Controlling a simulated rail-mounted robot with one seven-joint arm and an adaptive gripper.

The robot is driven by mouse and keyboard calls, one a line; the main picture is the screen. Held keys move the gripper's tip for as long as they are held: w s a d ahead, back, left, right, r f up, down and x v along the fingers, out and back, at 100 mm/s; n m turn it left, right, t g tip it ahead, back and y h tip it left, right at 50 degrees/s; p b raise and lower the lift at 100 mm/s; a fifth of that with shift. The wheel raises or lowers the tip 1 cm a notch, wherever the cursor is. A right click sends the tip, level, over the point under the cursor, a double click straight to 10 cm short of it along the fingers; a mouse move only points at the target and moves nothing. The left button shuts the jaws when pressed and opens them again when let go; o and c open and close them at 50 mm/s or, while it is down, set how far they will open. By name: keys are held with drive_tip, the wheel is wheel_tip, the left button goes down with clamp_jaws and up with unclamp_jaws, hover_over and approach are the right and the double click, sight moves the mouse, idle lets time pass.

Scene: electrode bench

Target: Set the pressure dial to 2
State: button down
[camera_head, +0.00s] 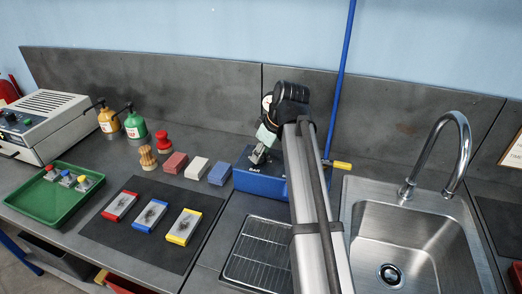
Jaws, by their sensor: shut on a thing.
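The blue unit marked BAR (262,187) stands at the back of the bench, left of the sink. A round white-faced gauge (266,102) shows above it, partly covered by my arm. My gripper (258,158) points down at the top of the blue unit. It is shut at the place just above the BAR mark, on what appears to be the pressure dial. The dial itself is hidden by the fingers, and its setting cannot be read.
My arm crosses in front of the unit's right side. A yellow lever (341,165) sits right of it, by a blue pole (343,70). Left are red, white and blue blocks (197,168), and a dark mat (140,243) with framed pieces. A wire rack (258,252) lies in front.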

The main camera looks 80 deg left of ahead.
drive_tip(key=m+t+p, duration=0.1)
drive_tip(key=m, duration=0.2)
drive_tip(key=m+t+y+p, duration=0.1)
drive_tip(key=m, duration=0.2)
drive_tip(key=shift+s+d, duration=0.15)
drive_tip(key=m+t+p, duration=0.1)
drive_tip(key=m+t, duration=0.1)
drive_tip(key=m, duration=0.3)
drive_tip(key=shift+s+m+p, duration=0.1)
drive_tip(key=shift+m+p, duration=0.3)
drive_tip(key=shift+f, duration=0.1)
drive_tip(key=c, duration=0.8)
unclamp_jaws()
drive_tip(key=v, duration=1.2)
drive_tip(key=shift+s+d, duration=0.15)
